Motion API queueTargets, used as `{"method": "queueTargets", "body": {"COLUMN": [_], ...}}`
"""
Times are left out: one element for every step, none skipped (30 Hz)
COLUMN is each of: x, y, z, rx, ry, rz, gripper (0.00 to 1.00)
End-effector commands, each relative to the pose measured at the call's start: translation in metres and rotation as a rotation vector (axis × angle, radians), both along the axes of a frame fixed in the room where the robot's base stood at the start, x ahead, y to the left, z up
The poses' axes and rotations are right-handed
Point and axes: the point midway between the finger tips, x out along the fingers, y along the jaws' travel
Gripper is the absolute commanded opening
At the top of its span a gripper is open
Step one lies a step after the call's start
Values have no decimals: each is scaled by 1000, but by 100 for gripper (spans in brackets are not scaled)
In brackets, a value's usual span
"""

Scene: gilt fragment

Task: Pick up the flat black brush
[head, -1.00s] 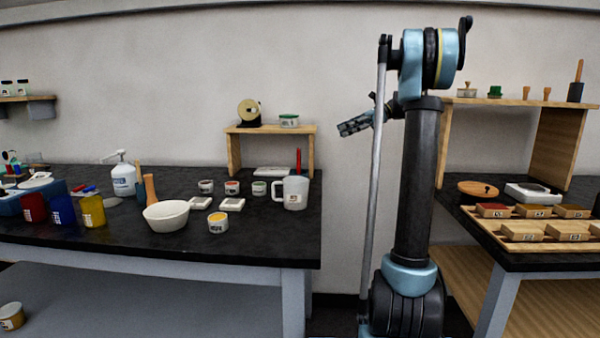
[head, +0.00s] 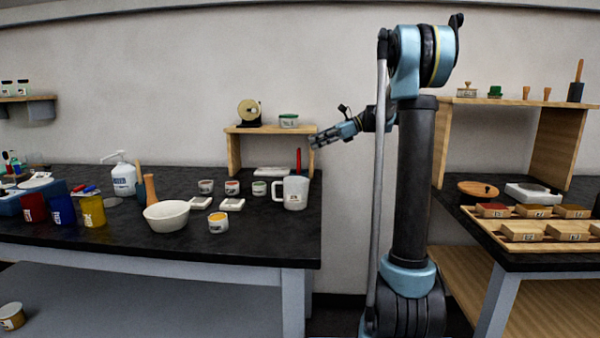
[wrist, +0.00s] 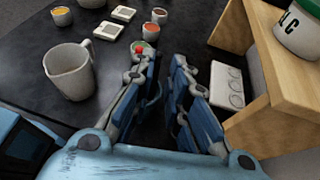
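I cannot make out a flat black brush for certain in either view; a dark one would blend with the black tabletop (head: 250,235). An upright red stick (head: 298,160) shows behind the white mug (head: 295,192) in the head view; its lower part is hidden. My gripper (head: 316,139) is above the right end of the left table, beside the small wooden shelf (head: 235,150). In the wrist view my gripper (wrist: 160,65) is open, its fingers apart with only dark tabletop seen between them. The mug (wrist: 70,72) is left of the fingers.
A white slab (wrist: 228,84) lies right of the fingers, by the shelf (wrist: 290,75). A green-lidded jar (head: 289,120) stands on the shelf. Small jars (head: 218,222), a bowl (head: 166,215) and a pump bottle (head: 123,178) stand farther left. The front right tabletop is clear.

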Motion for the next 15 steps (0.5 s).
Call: {"method": "queueTargets", "body": {"x": [-1,-1,-2,-3,-3,-4,-4,-5,-6,-6,-7,-7,-7,-7,-7], "y": [3,5,9,12,16,21,25,29,34,38,40,43,44,45,46], "z": [-1,-2,-4,-5,-7,-9,-11,-12,-15,-16,-17,-18,-19,-19,-19], "rx": [0,0,0,0,0,0,0,0,0,0,0,0,0,0,0], "ry": [0,0,0,0,0,-1,-1,-1,-1,-1,-1,-1,-1,-1,0], "rz": [1,1,2,2,3,4,3,3,4,4,4,1,1,1,0], "gripper": [15,15,15,15,15,15,15,15,15,15,15,15,15,15,15]}}
